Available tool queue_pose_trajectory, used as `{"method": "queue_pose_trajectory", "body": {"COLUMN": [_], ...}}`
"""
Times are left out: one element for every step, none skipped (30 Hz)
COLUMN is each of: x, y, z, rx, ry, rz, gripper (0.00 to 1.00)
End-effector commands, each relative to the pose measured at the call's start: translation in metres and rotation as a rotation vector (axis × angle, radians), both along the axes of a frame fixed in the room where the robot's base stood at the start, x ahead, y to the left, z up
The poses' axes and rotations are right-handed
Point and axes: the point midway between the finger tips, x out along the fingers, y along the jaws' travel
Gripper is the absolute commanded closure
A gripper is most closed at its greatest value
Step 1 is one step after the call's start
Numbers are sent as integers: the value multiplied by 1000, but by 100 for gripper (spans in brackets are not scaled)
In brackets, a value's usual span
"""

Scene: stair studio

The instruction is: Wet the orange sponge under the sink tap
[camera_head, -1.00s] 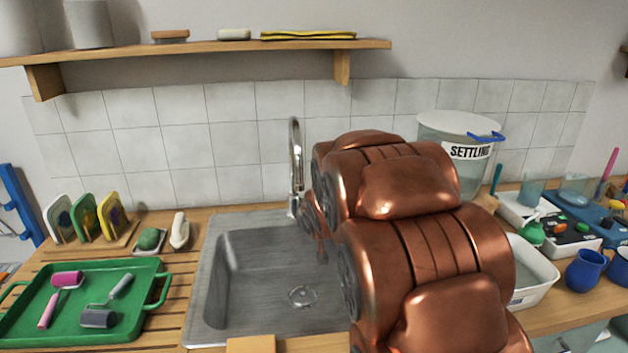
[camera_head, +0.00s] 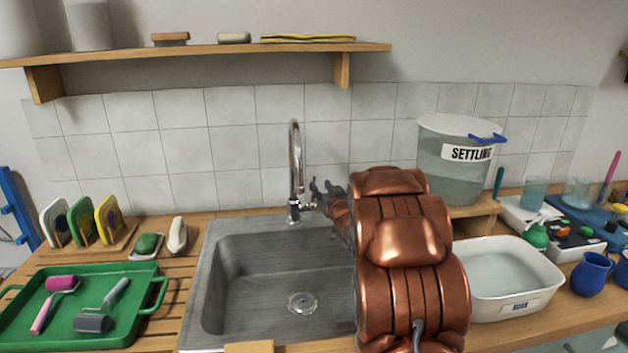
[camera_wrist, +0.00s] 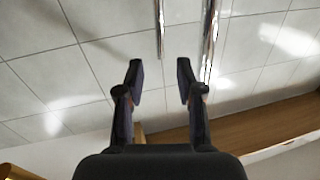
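The chrome tap (camera_head: 296,165) stands upright at the back of the steel sink (camera_head: 270,275); I see no water stream. My gripper (camera_head: 318,188) is just right of the tap, near its lever (camera_head: 307,206), partly hidden by my copper arm. In the wrist view my gripper (camera_wrist: 160,68) is open, with nothing between its fingers. A chrome upright, seemingly the tap (camera_wrist: 210,38), shows beyond the right finger. I cannot identify an orange sponge in these frames. A tan block (camera_head: 249,347) at the sink's front edge is cut off, and I cannot tell what it is.
A green tray (camera_head: 130,325) with rollers lies left of the sink. Behind it are a green sponge (camera_head: 147,243) in a dish and a rack of cards (camera_head: 85,222). A white basin (camera_head: 515,305) and the settling bucket (camera_head: 452,175) stand right. A shelf (camera_head: 220,49) is above.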

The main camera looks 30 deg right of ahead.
Motion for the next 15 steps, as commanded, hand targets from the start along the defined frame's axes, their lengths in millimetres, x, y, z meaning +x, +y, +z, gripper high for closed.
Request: {"method": "queue_pose_trajectory", "body": {"x": [5, 8, 12, 16, 19, 24, 27, 30, 35, 39, 42, 47, 49, 52, 55], "y": [-1, -1, -2, -3, -4, -5, -6, -7, -8, -9, -10, -12, -13, -14, -14], "z": [1, 2, 3, 3, 3, 2, 1, 1, 1, 1, 2, 3, 2, 2, 1], "rx": [0, -1, -1, -1, -1, -1, -1, 1, 0, 0, -1, -1, -1, -1, 0], "ry": [-1, -2, -4, -4, -5, -3, -2, -1, 0, -1, -2, -2, -2, -1, 0], "rz": [1, 2, 2, 2, 2, 2, 2, 2, 1, 1, 1, 0, 0, -1, -1], "gripper": [63, 63, 63, 63, 63, 63, 63, 63, 63, 63, 63, 63, 63, 63, 63]}}
